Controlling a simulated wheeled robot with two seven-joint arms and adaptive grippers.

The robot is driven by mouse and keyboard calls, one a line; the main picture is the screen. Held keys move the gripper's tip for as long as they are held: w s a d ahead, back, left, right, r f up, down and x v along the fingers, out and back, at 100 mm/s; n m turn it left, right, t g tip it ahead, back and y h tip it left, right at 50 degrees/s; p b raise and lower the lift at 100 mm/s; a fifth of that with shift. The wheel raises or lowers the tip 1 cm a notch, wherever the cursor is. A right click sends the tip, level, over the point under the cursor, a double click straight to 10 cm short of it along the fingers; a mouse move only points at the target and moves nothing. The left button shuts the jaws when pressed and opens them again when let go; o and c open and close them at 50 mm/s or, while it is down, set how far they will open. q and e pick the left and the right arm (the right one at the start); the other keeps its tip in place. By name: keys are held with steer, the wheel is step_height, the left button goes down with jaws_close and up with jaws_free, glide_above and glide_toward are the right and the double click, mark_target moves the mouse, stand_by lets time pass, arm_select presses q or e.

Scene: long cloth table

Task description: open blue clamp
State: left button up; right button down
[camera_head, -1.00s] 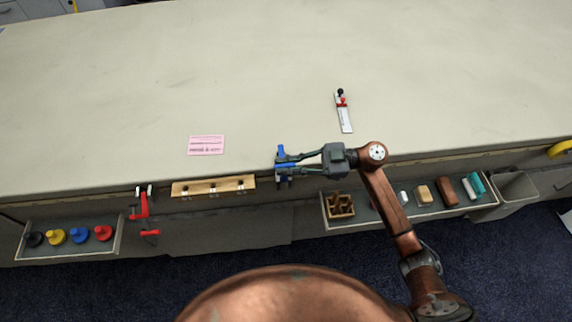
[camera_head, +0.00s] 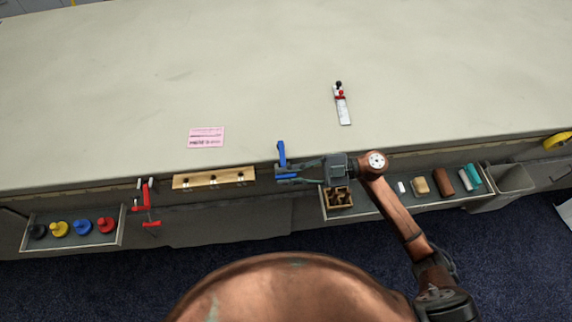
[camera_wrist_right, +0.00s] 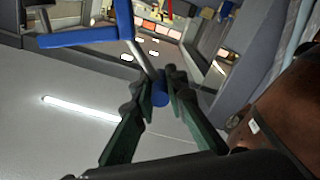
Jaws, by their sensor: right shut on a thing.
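The blue clamp (camera_head: 282,152) is at the front edge of the long table. In the head view one blue arm of it points up over the tabletop, and its lower part is mostly hidden by my gripper. My right gripper (camera_head: 286,173) is at the clamp's lower end. In the right wrist view the clamp's blue frame (camera_wrist_right: 85,37) is at upper left, with a grey rod running down to a blue knob. The fingers of my right gripper (camera_wrist_right: 160,94) are shut on that knob. My left gripper is not in view.
A red clamp (camera_head: 148,205) and a wooden hook rail (camera_head: 214,179) are along the table edge, left of the blue clamp. Trays with coloured knobs (camera_head: 83,227) and blocks (camera_head: 443,183) hang below. A pink card (camera_head: 206,137) lies on the otherwise mostly clear tabletop.

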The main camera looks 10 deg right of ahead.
steer(key=shift+s+f+n+p, duration=0.4)
steer(key=shift+s+f+n, duration=0.1)
steer(key=shift+s+f, duration=0.5)
steer(key=shift+s, duration=0.1)
steer(key=c, duration=1.9)
jaws_free()
steer(key=shift+c, duration=0.2)
steer(key=d, duration=1.2)
steer(key=shift+d, duration=0.1)
